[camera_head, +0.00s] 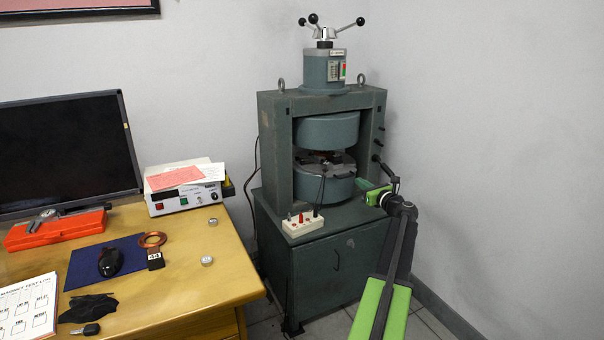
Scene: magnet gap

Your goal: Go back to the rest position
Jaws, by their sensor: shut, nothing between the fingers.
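My gripper (372,191), with green and black parts, is at the right side of the grey-green magnet (273,150), level with its lower pole (324,187). It is shut and empty; its fingertips are small and hard to make out. My arm reaches up to it from the bottom right, bent at a dark joint. The gap between the upper pole (327,131) and the lower pole holds small dark and metallic parts whose details I cannot tell.
The magnet stands on a green cabinet (345,268) with a white terminal box (302,226) on its front ledge. A wooden desk (190,265) at left holds a monitor (65,150), a white instrument (184,200) and a copper ring (152,239). Bare wall and floor lie right.

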